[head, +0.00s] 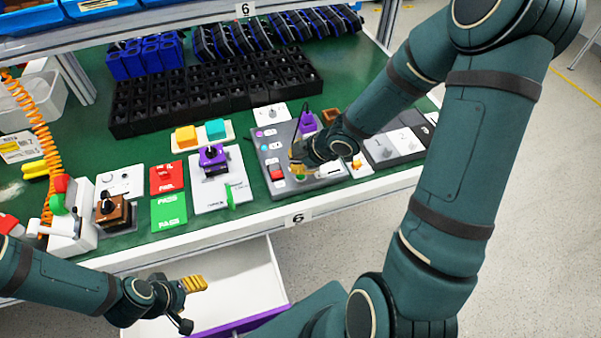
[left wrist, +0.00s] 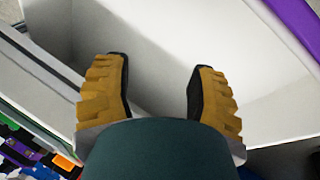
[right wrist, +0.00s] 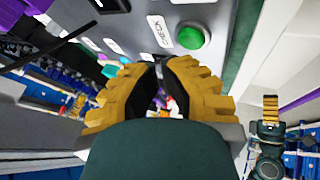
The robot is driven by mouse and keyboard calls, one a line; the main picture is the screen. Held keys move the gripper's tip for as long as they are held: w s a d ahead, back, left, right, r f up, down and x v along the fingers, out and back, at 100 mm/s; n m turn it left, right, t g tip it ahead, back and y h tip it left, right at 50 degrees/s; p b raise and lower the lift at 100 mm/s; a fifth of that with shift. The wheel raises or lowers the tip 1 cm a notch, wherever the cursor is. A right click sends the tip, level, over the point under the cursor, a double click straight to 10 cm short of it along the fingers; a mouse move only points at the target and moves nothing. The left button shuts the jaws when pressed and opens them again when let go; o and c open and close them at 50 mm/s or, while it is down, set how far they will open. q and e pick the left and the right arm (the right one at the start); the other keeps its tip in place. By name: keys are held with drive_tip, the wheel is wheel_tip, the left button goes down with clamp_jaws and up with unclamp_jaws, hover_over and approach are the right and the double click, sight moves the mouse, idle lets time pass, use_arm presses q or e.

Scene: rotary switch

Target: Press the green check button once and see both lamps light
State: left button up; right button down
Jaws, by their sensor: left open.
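The green check button (right wrist: 189,36) sits on the grey panel by a white CHECK label in the right wrist view. In the head view the grey panel (head: 265,163) stands on the green bench, and my right gripper and arm hide the button. My right gripper (right wrist: 153,66) looks shut and empty, its fingertips below the button in the picture; contact does not show. In the head view my right gripper (head: 297,168) is over the panel. My left gripper (head: 193,284) is open and empty at the drawer; it also shows in the left wrist view (left wrist: 158,78). I cannot make out either lamp.
An open white drawer (head: 250,268) with a purple front edge is below the bench. A purple switch fixture (head: 213,158), red FAIL and green PASS pads (head: 168,212) and a brown block (head: 114,213) stand left of the panel. Black racks (head: 215,95) fill the back.

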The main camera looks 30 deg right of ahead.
wheel_tip(320, 180, up, 5)
drive_tip(key=p, duration=0.4)
drive_tip(key=shift+f+p, duration=0.1)
drive_tip(key=shift+p, duration=0.25)
idle(0.4)
